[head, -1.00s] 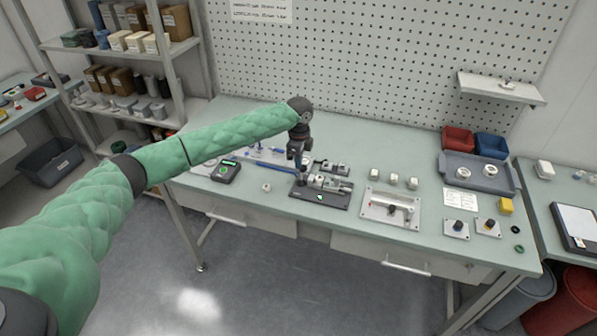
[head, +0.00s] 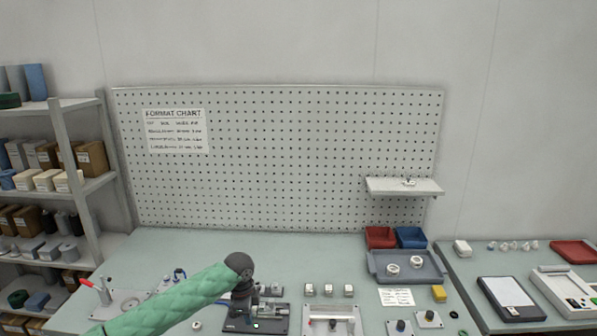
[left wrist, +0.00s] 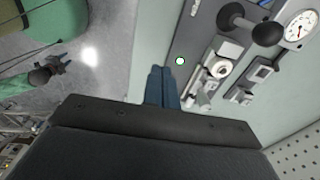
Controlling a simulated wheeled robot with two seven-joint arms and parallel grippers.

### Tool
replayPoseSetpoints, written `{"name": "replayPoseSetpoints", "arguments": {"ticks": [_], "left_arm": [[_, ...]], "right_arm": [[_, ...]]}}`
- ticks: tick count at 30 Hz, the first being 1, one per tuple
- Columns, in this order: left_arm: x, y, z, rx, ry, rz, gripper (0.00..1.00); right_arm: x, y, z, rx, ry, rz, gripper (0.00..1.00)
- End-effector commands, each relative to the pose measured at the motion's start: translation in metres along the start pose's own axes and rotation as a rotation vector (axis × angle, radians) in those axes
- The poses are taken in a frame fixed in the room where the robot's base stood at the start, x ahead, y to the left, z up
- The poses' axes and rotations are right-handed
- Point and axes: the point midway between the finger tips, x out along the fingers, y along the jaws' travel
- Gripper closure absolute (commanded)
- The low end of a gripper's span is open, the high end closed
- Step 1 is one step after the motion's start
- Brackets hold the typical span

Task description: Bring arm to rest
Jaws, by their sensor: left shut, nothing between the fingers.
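My left arm in its green sleeve comes in from the lower left of the head view. My left gripper (head: 240,308) points down at the dark-based fixture (head: 280,324) on the bench, above its left part; whether it touches cannot be told. In the left wrist view its two fingers (left wrist: 162,86) are together with nothing between them.
A toggle press (head: 106,294) with a red handle stands at left. Right of the fixture are small white blocks (head: 328,290), a light plate (head: 333,314) and a grey tray (head: 376,275). Red (head: 380,238) and blue (head: 411,238) bins stand behind. The bench's back middle is clear.

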Motion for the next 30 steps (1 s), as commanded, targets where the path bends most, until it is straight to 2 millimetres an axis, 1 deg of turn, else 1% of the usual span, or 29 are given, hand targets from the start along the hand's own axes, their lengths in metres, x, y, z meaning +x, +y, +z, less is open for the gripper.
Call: {"name": "replayPoseSetpoints", "arguments": {"ticks": [1, 6, 9, 15, 18, 22, 25, 30], "left_arm": [[0.011, 0.015, -0.014, -0.005, 0.018, 0.0, 1.0], [0.033, 0.054, -0.047, -0.049, 0.066, -0.02, 1.0], [0.043, 0.077, -0.064, -0.082, 0.097, -0.03, 1.0], [0.056, 0.122, -0.088, -0.168, 0.157, -0.053, 1.0], [0.06, 0.143, -0.097, -0.221, 0.186, -0.064, 1.0], [0.064, 0.171, -0.104, -0.299, 0.221, -0.078, 1.0], [0.066, 0.191, -0.106, -0.365, 0.246, -0.089, 1.0], [0.067, 0.225, -0.103, -0.49, 0.278, -0.106, 1.0]], "right_arm": [[0.0, 0.0, 0.0, 0.0, 0.0, 0.0, 0.64], [0.0, 0.0, 0.0, 0.0, 0.0, 0.0, 0.64], [0.0, 0.0, 0.0, 0.0, 0.0, 0.0, 0.64], [0.0, 0.0, 0.0, 0.0, 0.0, 0.0, 0.64], [0.0, 0.0, 0.0, 0.0, 0.0, 0.0, 0.64], [0.0, 0.0, 0.0, 0.0, 0.0, 0.0, 0.64], [0.0, 0.0, 0.0, 0.0, 0.0, 0.0, 0.64], [0.0, 0.0, 0.0, 0.0, 0.0, 0.0, 0.64]]}}
